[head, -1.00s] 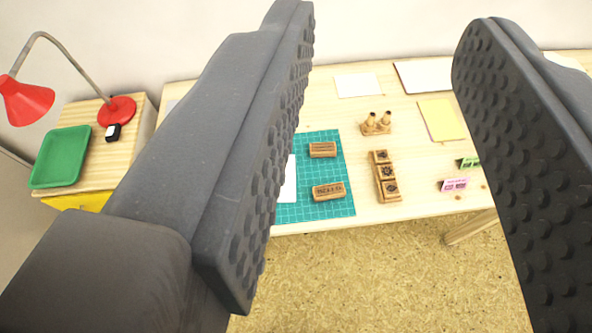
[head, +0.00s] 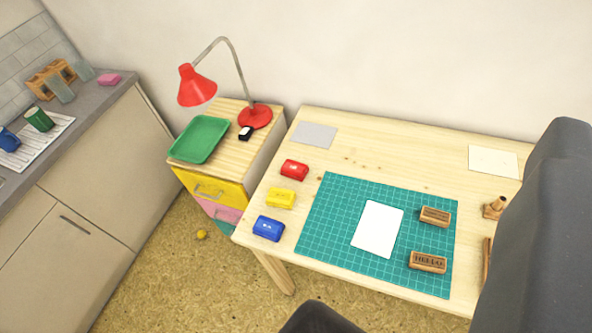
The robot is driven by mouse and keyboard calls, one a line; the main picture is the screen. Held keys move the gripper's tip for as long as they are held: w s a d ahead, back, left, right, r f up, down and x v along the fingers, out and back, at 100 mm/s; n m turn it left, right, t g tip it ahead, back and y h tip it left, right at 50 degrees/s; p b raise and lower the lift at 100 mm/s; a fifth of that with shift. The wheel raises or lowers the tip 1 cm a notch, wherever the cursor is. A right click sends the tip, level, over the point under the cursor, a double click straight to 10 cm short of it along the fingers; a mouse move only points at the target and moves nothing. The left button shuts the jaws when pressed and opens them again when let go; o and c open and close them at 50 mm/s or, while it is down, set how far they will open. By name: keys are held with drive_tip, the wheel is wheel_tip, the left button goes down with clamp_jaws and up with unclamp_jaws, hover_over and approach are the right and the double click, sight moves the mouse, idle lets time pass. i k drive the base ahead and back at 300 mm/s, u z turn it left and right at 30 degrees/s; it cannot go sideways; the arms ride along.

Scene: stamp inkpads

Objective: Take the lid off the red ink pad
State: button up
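The red ink pad (head: 294,169) lies on the wooden desk, left of the green cutting mat's upper left corner. It looks like a small red block with a pale mark on top and appears covered by its lid. The yellow ink pad (head: 280,198) and blue ink pad (head: 268,228) lie in a row in front of it. Part of my gripper (head: 543,235), a dark grey finger, fills the right edge, well right of the red pad. Nothing is seen held.
The green mat (head: 322,232) carries a white card (head: 378,229) and two wooden stamps (head: 435,216). A grey sheet (head: 315,135) lies behind the red pad. A red lamp (head: 197,86) and green tray (head: 199,139) stand on the drawer cabinet at left. Bare desk surrounds the pads.

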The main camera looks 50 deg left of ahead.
sight(297, 169)
drive_tip(key=z, duration=1.55)
drive_tip(key=k, duration=1.4)
drive_tip(key=u, duration=1.55)
drive_tip(key=i, duration=1.65)
